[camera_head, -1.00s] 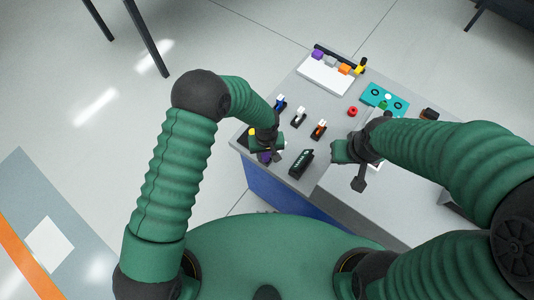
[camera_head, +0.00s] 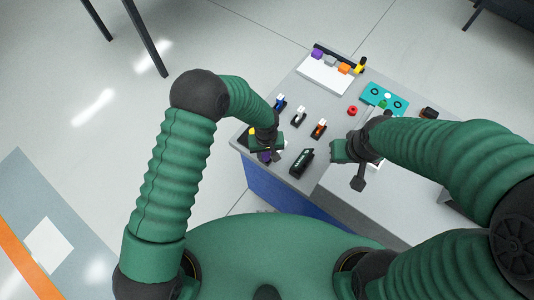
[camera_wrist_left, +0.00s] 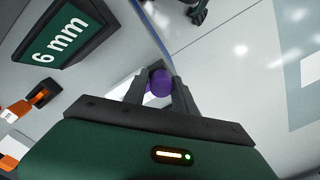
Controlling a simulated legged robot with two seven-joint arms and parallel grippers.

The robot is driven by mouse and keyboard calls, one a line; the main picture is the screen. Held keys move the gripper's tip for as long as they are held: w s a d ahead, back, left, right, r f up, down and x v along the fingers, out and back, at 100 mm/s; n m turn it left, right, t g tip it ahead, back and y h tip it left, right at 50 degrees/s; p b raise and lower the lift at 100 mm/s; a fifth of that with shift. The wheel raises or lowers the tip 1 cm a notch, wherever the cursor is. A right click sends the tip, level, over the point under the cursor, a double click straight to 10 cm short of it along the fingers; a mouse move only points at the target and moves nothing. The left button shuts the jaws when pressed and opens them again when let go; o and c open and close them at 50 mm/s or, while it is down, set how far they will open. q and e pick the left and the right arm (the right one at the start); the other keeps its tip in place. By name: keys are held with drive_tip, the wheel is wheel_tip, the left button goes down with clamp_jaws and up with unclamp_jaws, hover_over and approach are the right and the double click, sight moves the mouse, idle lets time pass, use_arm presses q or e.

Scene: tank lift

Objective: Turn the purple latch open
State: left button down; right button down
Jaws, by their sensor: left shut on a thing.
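The purple latch (camera_head: 264,157) is at the near left corner of the grey table top, partly covered by my left gripper (camera_head: 268,153). In the left wrist view, its rounded purple end (camera_wrist_left: 160,82) sits between the two dark fingers of my left gripper (camera_wrist_left: 160,88), which is shut on it. The rest of the latch is hidden behind the fingers. How far it is turned cannot be told. My right gripper (camera_head: 340,151) is over the table's near middle, apart from the latch; its fingertips are too small to read.
A black-and-green "6 mm" block (camera_wrist_left: 62,32) stands close by; it also shows in the head view (camera_head: 302,162). Blue, white and orange-tipped clips (camera_head: 299,117) stand behind. A red round piece (camera_head: 352,111), a teal plate (camera_head: 384,98) and a white tray (camera_head: 325,75) lie farther back.

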use_arm(q)
drive_tip(key=shift+w+r+m, duration=0.2)
drive_tip(key=shift+w+m, duration=0.15)
drive_tip(key=shift+m, duration=0.35)
use_arm(e)
drive_tip(key=shift+s+a+f, duration=0.1)
idle(1.3)
use_arm(q)
drive_tip(key=c, duration=1.2)
unclamp_jaws()
drive_tip(key=shift+o, duration=0.6)
drive_tip(key=shift+a+f, duration=0.1)
drive_tip(key=shift+f, duration=0.05)
use_arm(e)
drive_tip(key=shift+w, duration=0.2)
use_arm(q)
drive_tip(key=shift+s, duration=0.1)
wheel_tip(320, 180, up, 17)
drive_tip(key=b, duration=0.2)
drive_tip(key=shift+f, duration=0.15)
use_arm(e)
drive_tip(key=shift+s+f, duration=0.1)
drive_tip(key=shift+f, duration=0.85)
